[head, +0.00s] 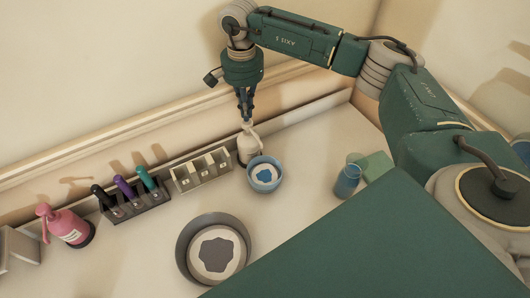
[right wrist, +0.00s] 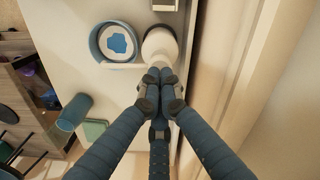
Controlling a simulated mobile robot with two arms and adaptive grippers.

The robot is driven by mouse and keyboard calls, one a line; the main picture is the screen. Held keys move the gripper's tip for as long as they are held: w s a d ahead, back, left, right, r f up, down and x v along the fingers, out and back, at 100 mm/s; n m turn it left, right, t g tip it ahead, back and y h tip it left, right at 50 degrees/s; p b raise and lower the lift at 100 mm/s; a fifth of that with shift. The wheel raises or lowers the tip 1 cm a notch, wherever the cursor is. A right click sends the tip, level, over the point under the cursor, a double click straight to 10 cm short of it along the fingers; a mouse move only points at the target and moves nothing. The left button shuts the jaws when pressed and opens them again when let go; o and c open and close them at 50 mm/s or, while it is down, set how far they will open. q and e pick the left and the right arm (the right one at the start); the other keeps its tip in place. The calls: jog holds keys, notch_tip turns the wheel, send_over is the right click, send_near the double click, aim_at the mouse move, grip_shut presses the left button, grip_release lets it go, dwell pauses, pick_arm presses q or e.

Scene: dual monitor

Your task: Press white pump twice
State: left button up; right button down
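The white pump (head: 247,147) stands upright on the counter by the back ledge, just behind a blue bowl (head: 266,178). It also shows in the right wrist view (right wrist: 160,42), with its spout pointing left over the rim of the blue bowl (right wrist: 115,42). My right gripper (head: 245,116) points down right above the pump head. Its fingers are drawn together at the tips, with nothing seen between them, and they hide part of the pump head. In the right wrist view the fingertips (right wrist: 160,76) overlap the pump head; I cannot tell if they touch it. My left gripper is in neither view.
A cream holder (head: 202,171), a dark rack (head: 135,203) with several coloured items and a pink spray bottle (head: 66,226) line the ledge to the left. A grey bowl (head: 182,249) sits in front. A blue cup (head: 347,182) and a green block (head: 377,166) stand right.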

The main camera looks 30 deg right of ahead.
notch_tip(320, 180, up, 6)
jog(key=p, duration=0.3)
dwell(0.5)
jog(key=shift+f, duration=0.1)
dwell(0.4)
